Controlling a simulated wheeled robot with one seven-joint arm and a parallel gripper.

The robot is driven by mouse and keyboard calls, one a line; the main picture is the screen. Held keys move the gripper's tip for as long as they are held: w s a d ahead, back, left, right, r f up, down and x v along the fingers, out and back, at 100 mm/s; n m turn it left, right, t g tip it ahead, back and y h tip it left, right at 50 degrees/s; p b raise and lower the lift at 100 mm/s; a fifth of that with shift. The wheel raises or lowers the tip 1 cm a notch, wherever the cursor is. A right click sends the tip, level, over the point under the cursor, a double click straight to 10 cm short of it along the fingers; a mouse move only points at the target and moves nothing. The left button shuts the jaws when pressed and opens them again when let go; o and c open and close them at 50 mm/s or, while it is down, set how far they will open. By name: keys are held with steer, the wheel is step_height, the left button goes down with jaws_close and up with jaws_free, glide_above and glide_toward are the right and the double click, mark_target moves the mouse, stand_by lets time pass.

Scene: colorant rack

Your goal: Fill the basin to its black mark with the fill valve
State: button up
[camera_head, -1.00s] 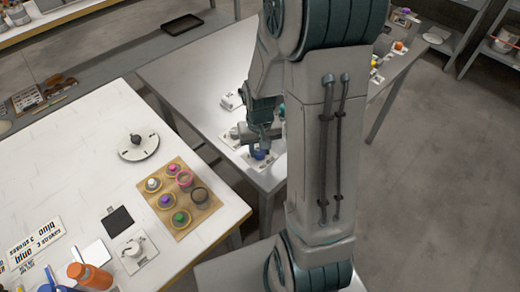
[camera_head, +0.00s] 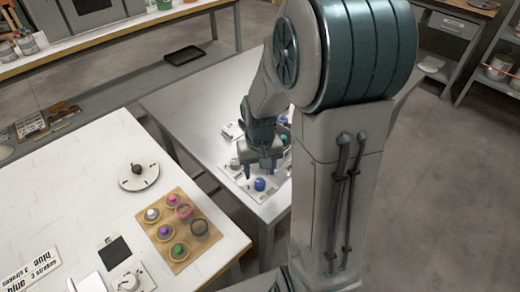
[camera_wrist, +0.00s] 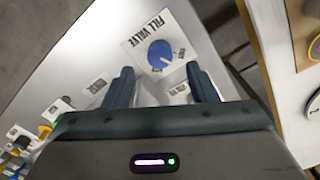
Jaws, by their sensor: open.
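The fill valve (camera_wrist: 160,54) is a round blue knob on a white plate lettered FILL VALVE in the wrist view. It also shows as a small blue knob (camera_head: 259,184) near the front edge of the grey table in the head view. My gripper (camera_wrist: 165,88) is open and empty, its two dark fingers pointing toward the knob with a gap between them and it. In the head view my gripper (camera_head: 260,167) hangs just behind the knob. The basin and its black mark cannot be made out; my arm hides part of the grey table.
The grey table (camera_head: 185,105) carries other small fittings beside my gripper. The white table at left holds a wooden board (camera_head: 160,245) with several colored-topped pots, a round dial (camera_head: 138,176) and a black square (camera_head: 115,251). A black tray (camera_head: 185,55) lies behind.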

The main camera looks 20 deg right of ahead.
mark_target(260, 182)
step_height(260, 182, up, 9)
stand_by(7.6)
